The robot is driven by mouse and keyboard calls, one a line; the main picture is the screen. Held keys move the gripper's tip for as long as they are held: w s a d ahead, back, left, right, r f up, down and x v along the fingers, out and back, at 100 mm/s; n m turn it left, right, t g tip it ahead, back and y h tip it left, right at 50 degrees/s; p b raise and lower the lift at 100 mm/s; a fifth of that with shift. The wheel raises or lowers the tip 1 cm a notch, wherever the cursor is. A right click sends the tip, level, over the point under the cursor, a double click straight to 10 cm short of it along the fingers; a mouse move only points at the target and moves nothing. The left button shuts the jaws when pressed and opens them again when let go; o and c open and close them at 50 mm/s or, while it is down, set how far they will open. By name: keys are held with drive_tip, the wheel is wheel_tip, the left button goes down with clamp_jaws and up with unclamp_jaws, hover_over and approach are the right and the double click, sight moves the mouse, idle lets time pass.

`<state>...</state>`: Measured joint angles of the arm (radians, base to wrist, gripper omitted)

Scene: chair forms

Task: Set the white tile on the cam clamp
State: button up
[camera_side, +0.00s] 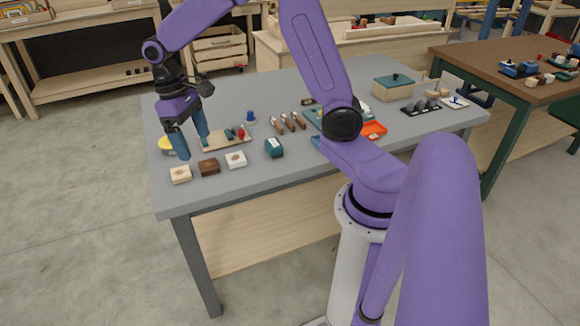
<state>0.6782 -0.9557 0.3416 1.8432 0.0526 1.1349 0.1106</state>
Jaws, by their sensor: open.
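A white tile (236,159) lies on the grey table near its front left edge, at the right end of a row of small tiles. What looks like the cam clamp (238,133), with teal and red parts, sits on a light wooden board (222,145) just behind the tiles. My gripper (194,148) points down above the left end of the board, its two blue fingers spread apart with nothing visible between them. The white tile is to its right and nearer the front edge. The fingers hide part of the board's left end.
A cream tile (180,174) and a brown tile (209,166) lie left of the white one. A teal block (274,148) stands to its right. A yellow object (166,145) is left of my gripper. Wooden-handled tools (289,122) lie farther right. The table's rear left is clear.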

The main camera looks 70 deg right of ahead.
drive_tip(key=s+a+n+t, duration=0.1)
drive_tip(key=s+n, duration=0.4)
drive_tip(key=s, duration=0.7)
drive_tip(key=s+a+r+n+t, duration=0.1)
drive_tip(key=s+a+n, duration=0.2)
drive_tip(key=s, duration=1)
drive_tip(key=n, duration=0.3)
drive_tip(key=shift+r, duration=0.15)
drive_tip(key=shift+o, duration=0.5)
drive_tip(key=shift+w, duration=0.1)
